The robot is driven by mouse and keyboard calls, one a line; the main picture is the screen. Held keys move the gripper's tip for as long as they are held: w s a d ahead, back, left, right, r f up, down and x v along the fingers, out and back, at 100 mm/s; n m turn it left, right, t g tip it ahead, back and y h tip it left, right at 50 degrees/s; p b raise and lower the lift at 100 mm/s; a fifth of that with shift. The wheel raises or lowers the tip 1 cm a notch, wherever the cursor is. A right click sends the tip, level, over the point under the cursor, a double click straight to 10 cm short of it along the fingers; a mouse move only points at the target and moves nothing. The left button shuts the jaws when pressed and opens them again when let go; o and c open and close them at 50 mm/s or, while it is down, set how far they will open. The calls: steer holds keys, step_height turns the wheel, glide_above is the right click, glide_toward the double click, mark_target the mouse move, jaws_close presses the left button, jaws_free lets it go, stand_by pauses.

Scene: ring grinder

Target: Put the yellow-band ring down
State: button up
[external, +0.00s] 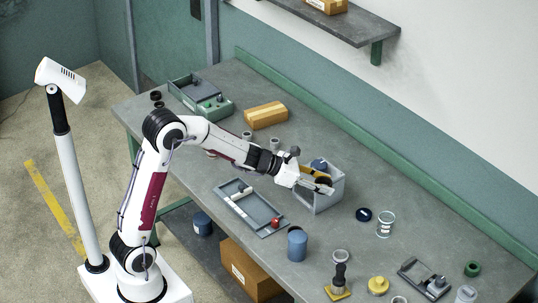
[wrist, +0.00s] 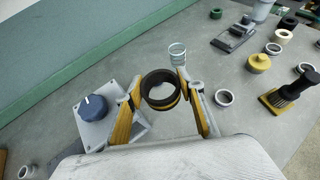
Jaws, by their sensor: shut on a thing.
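The yellow-band ring (wrist: 161,104) is dark, with a thin yellow stripe around it. My gripper (wrist: 158,84) is shut on it, one yellow-padded finger on each side, and its round opening shows between the fingertips. In the external view my gripper (external: 322,184) is at the front of a grey box-like unit (external: 336,193) with a blue knob (external: 318,164). The unit's knob (wrist: 92,107) shows left of the ring in the wrist view. The ring appears held above the bench; its exact height is hard to tell.
A shallow grey tray (external: 262,231) with a red piece lies left of the unit. A pale ring (wrist: 224,97) lies right of my gripper.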

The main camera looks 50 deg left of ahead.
glide_above(320, 227)
step_height(320, 227, down, 13)
steer(key=shift+s, duration=0.1)
stand_by(0.5)
steer(key=shift+f, duration=0.1)
steer(key=shift+f, duration=1.9)
steer(key=shift+f, duration=0.15)
steer(key=o, duration=0.8)
steer(key=shift+o, duration=0.8)
steer(key=shift+s+a+r, duration=0.1)
steer(key=shift+r, duration=0.1)
steer(key=shift+v, duration=5.9)
